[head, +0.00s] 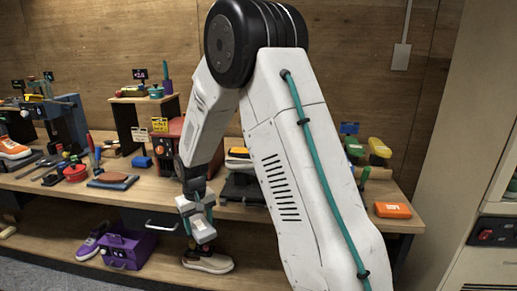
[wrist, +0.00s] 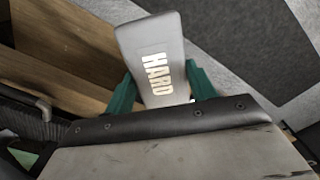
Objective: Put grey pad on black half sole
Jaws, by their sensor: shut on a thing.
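My gripper (wrist: 160,92) has teal fingers and is shut on the grey pad (wrist: 155,55), a flat block with "HARD" in white letters. In the head view, my gripper (head: 196,208) hangs low at the bench's front edge, with the light grey pad (head: 203,228) at its end. I cannot pick out the black half sole for sure in either view. My arm hides part of the bench, where some dark items (head: 240,187) show behind it.
The wooden bench (head: 150,195) is crowded at the left with tools, a red tin (head: 75,172) and a blue-orange block (head: 112,181). An orange box (head: 393,210) lies at the right. A black-edged, worn grey surface (wrist: 180,155) fills the wrist view's bottom.

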